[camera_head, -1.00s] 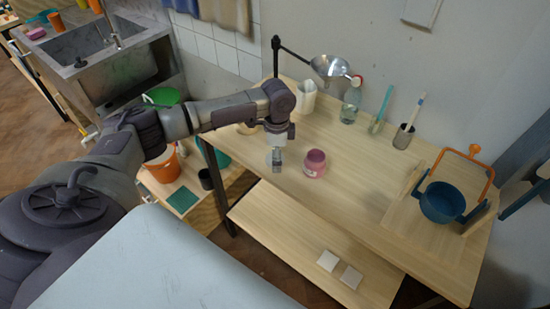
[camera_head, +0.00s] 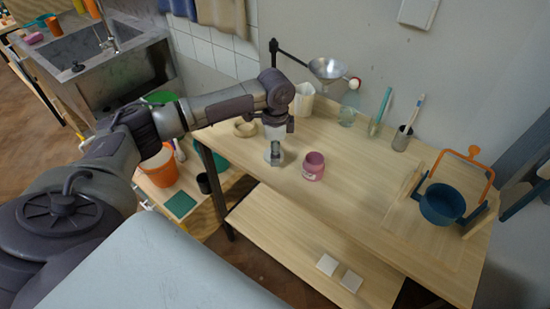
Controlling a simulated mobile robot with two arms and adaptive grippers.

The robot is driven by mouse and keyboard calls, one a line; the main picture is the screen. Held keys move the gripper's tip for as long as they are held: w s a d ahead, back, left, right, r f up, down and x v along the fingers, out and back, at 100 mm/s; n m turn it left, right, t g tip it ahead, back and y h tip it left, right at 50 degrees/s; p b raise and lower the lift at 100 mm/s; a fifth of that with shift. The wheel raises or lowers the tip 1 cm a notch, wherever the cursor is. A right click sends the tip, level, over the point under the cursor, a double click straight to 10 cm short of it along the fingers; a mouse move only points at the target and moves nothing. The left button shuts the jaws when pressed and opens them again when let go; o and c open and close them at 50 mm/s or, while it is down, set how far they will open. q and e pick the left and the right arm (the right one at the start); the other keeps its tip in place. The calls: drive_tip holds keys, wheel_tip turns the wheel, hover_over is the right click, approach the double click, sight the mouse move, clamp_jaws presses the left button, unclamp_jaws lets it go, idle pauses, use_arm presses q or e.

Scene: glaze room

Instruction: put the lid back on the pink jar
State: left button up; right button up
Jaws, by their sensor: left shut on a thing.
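The pink jar (camera_head: 314,167) stands upright on the wooden table, and its dark open mouth shows at the top. My left gripper (camera_head: 276,158) points down just to the left of the jar, apart from it. It is shut on a small pale, round thing (camera_head: 267,156), which seems to be the lid; the fingers hide part of it. I cannot tell whether it touches the tabletop. My right gripper is not in view.
A wooden ring (camera_head: 245,128) lies behind my left gripper. A white pitcher (camera_head: 303,99), a glass bottle (camera_head: 348,112) and a brush cup (camera_head: 401,139) stand along the wall. The table in front of the jar is clear.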

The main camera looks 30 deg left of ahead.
use_arm(q)
wheel_tip(320, 180, up, 8)
drive_tip(key=b, duration=0.2)
hover_over(313, 166)
drive_tip(key=shift+w+d+f, duration=0.1)
drive_tip(key=shift+w, duration=0.1)
